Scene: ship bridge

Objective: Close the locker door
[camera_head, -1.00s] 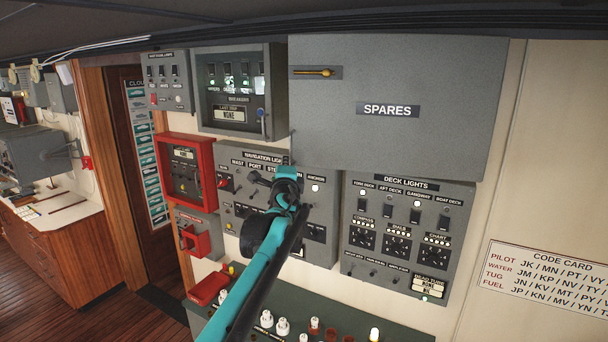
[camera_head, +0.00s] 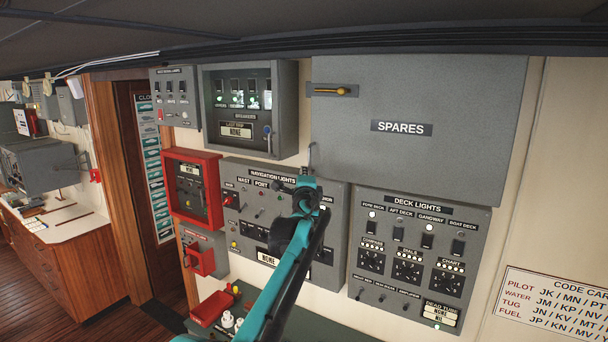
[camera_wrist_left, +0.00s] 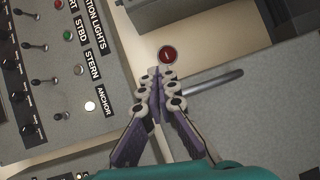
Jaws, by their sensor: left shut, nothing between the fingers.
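The locker is the large grey box marked SPARES (camera_head: 450,110) at the upper right in the head view. Its flat front carries a brass-coloured latch handle (camera_head: 335,91) at the upper left. From the front I cannot tell how far the door stands from its frame. My left gripper (camera_head: 307,178) is at the locker's lower left corner, over the navigation lights panel. In the left wrist view the gripper (camera_wrist_left: 157,78) is shut and empty. A thin grey rod (camera_wrist_left: 207,83) lies just right of its fingertips, in front of a grey surface; contact is unclear. My right gripper is not in view.
The navigation lights panel (camera_head: 240,205) is behind and below my left arm. The deck lights panel (camera_head: 415,250) is under the locker. A breaker box (camera_head: 240,148) and a red box (camera_head: 190,189) stand to the left. A green console (camera_head: 315,326) is below.

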